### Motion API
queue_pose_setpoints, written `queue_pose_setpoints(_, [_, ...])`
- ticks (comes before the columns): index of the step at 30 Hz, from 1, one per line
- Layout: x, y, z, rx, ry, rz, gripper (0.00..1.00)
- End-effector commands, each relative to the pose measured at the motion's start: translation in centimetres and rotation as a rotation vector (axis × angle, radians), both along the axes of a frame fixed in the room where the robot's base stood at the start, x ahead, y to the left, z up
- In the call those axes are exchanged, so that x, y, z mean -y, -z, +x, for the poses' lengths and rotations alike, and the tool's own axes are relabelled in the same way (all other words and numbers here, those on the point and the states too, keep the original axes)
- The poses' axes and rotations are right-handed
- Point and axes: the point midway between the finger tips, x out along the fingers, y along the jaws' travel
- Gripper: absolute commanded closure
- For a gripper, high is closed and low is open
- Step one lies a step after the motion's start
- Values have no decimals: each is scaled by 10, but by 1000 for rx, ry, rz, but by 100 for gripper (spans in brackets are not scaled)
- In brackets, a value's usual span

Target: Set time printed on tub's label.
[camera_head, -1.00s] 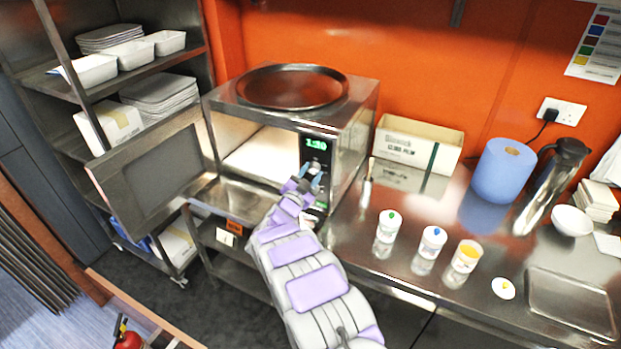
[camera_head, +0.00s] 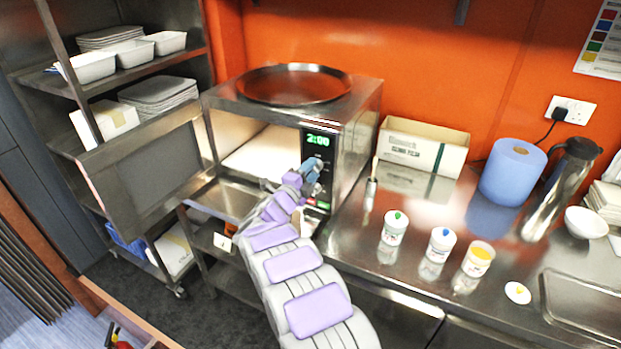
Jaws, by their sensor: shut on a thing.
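The microwave (camera_head: 352,132) stands on the steel counter with its door (camera_head: 150,172) swung wide open to the left. Its green display (camera_head: 318,140) reads 2:00. My gripper (camera_head: 312,170) is at the control panel below the display, shut on a control there that its fingers hide. Three white tubs stand on the counter to the right: one with a green dot on its lid (camera_head: 395,228), one with a blue dot (camera_head: 440,244), and an open tub with yellow-orange contents (camera_head: 478,258). Their label print is too small to read.
A loose lid with a yellow dot (camera_head: 517,292) lies near a metal tray (camera_head: 585,305). A round dark pan (camera_head: 293,84) sits on the microwave. A carton (camera_head: 423,147), blue roll (camera_head: 512,171) and steel flask (camera_head: 560,185) stand behind. A colour chart (camera_head: 603,40) hangs on the wall.

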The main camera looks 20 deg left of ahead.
Motion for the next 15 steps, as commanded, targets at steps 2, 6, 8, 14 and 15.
queue_pose_setpoints(2, [0,8,-1,-6,0,49,89])
queue_pose_setpoints(6, [0,8,0,0,0,119,89])
queue_pose_setpoints(8, [1,8,0,1,1,143,89])
queue_pose_setpoints(14, [1,8,0,3,3,191,90])
queue_pose_setpoints(15, [1,8,0,3,4,196,90])
